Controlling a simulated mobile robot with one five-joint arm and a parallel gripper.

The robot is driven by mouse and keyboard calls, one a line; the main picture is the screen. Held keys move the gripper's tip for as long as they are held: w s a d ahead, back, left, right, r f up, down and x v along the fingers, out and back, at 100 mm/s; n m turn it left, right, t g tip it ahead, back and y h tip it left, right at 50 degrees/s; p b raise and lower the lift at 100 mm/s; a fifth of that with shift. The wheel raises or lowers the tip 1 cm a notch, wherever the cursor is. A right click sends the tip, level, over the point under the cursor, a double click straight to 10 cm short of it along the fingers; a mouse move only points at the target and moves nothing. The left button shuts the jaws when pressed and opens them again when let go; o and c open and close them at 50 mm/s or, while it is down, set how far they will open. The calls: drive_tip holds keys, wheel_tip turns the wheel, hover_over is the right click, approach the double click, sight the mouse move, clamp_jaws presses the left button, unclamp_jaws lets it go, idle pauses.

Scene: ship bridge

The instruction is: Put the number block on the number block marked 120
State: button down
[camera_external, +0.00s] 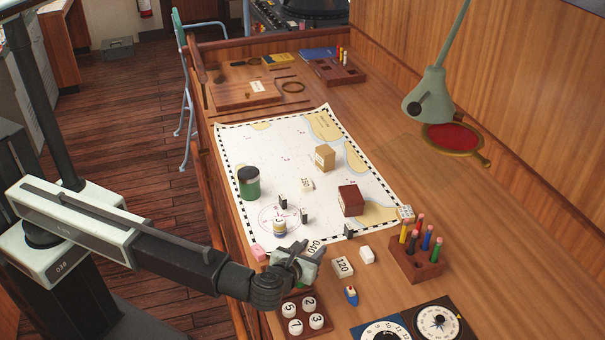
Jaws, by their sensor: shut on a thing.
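A white number block that reads 040 (314,247) is at the jaws of my gripper (303,260). My gripper is shut on it, above the front of the chart. The fingers hide part of this block. The number block marked 120 (343,267) lies flat on the wooden desk, a short way right of my gripper. Its number faces up and its top looks bare. The two blocks appear apart. I cannot tell the exact height of the held block.
A tray of numbered round pieces (304,316) sits below my gripper. Dials (437,322) lie at the front.

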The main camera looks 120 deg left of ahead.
hover_over(340, 269)
drive_tip(key=shift+s+f, duration=0.15)
drive_tip(key=shift+f, duration=0.15)
drive_tip(key=f+b, duration=0.4)
drive_tip(key=shift+w, duration=0.2)
drive_tip(key=shift+r, duration=0.2)
drive_tip(key=shift+f, duration=0.15)
drive_tip(key=c, duration=0.9)
unclamp_jaws()
drive_tip(key=shift+c, duration=0.2)
